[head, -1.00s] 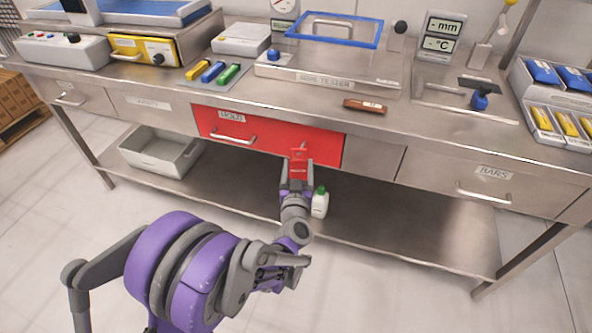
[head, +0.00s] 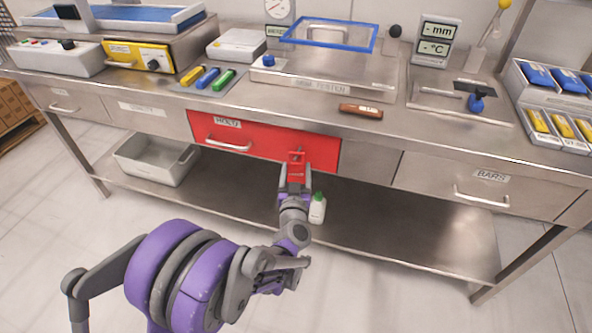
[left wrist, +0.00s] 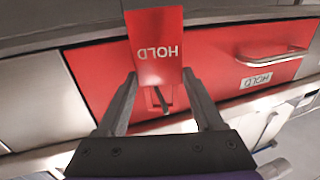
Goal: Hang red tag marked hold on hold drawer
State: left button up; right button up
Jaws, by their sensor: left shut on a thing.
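The red tag (head: 296,172) marked HOLD is held by my left gripper (head: 295,180) in front of the red hold drawer (head: 258,139). In the left wrist view the tag (left wrist: 157,50) appears upside down at the tips of my left gripper (left wrist: 160,76). The drawer front (left wrist: 225,62) fills the background, with its HOLD label and bar handle. A small red fitting (left wrist: 158,100) with a dark peg shows between the fingers, below the tag in that view. I cannot tell whether the tag touches it. The drawer looks shut. My right gripper is not in view.
The steel bench (head: 330,115) carries a brown-red bar (head: 361,110), colored markers (head: 207,77) and instruments. A white bottle (head: 317,209) with a green cap and a grey bin (head: 150,160) are on the lower shelf. The BARS drawer (head: 480,185) is at the right.

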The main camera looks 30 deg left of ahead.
pick_arm(q)
jog(key=o, duration=1.3)
jog(key=shift+o, duration=0.2)
jog(key=p+v, duration=0.1)
jog(key=v, duration=1)
jog(key=s+d+m+g+h, duration=0.25)
jog(key=d+m+h, duration=0.35)
jog(key=d+h, duration=0.55)
jog(key=s+a+f+g+y, duration=0.1)
jog(key=s+f+g+y, duration=0.3)
jog(key=s, duration=0.6)
jog(key=s+a+f+g+h, duration=0.15)
jog(key=s+g, duration=0.35)
jog(key=s, duration=0.5)
notch_tip(320, 180, up, 26)
jog(key=w+t+p, duration=0.1)
jog(key=p, duration=2.2)
jog(key=shift+w+d+f+y, duration=0.2)
jog(key=shift+d+y, duration=0.1)
jog(key=shift+d, duration=0.1)
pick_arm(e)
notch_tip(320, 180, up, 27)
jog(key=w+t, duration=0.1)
